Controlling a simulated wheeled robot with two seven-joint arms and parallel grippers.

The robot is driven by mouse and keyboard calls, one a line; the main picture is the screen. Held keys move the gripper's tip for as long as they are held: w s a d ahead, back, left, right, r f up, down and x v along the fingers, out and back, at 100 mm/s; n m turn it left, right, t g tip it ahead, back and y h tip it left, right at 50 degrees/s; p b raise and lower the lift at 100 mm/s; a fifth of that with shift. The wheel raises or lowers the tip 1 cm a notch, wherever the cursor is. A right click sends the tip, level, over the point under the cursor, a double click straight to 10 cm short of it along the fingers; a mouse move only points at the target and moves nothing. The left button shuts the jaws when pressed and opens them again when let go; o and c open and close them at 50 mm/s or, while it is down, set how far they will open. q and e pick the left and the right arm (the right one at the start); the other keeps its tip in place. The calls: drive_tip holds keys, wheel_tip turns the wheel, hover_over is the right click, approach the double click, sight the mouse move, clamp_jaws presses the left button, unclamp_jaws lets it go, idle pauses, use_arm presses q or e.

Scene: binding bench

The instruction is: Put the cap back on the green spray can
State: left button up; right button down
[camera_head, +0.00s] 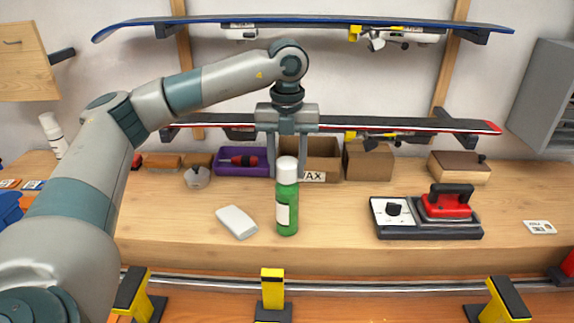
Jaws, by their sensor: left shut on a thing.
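The green spray can (287,212) stands upright on the wooden bench, near its front edge, with a pale label on its side. The white cap (287,169) is at the top of the can, in line with it. No gap shows between cap and can, but I cannot tell whether it is fully seated. My left gripper (287,172) points down from above, its two fingers on either side of the cap, shut on it. My right gripper is not in view.
A white block (237,222) lies left of the can. A red iron (447,203) on its dark base (425,232) stands to the right. Behind are a purple tray (229,170) and a wax box (330,161). Skis hang on the wall above. Yellow-black clamps (272,288) line the front.

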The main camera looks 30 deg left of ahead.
use_arm(q)
drive_tip(key=shift+s+a+f+b, duration=0.1)
drive_tip(key=shift+a+f+b, duration=0.15)
drive_tip(key=shift+f+b, duration=0.2)
idle(0.4)
drive_tip(key=o, duration=1.2)
drive_tip(key=shift+a+f, duration=0.15)
drive_tip(key=shift+f, duration=0.1)
drive_tip(key=shift+r, duration=0.1)
drive_tip(key=shift+d+r+p, duration=0.3)
drive_tip(key=shift+r+p, duration=0.05)
drive_tip(key=shift+r, duration=0.35)
drive_tip(key=shift+d+r+p, duration=0.25)
drive_tip(key=shift+r+p, duration=0.1)
drive_tip(key=shift+r, duration=0.35)
drive_tip(key=shift+a+r+p, duration=0.15)
drive_tip(key=shift+r+p, duration=0.3)
drive_tip(key=shift+r, duration=0.25)
drive_tip(key=shift+r+p, duration=0.65)
drive_tip(key=shift+r, duration=0.55)
drive_tip(key=shift+c, duration=0.3)
clamp_jaws()
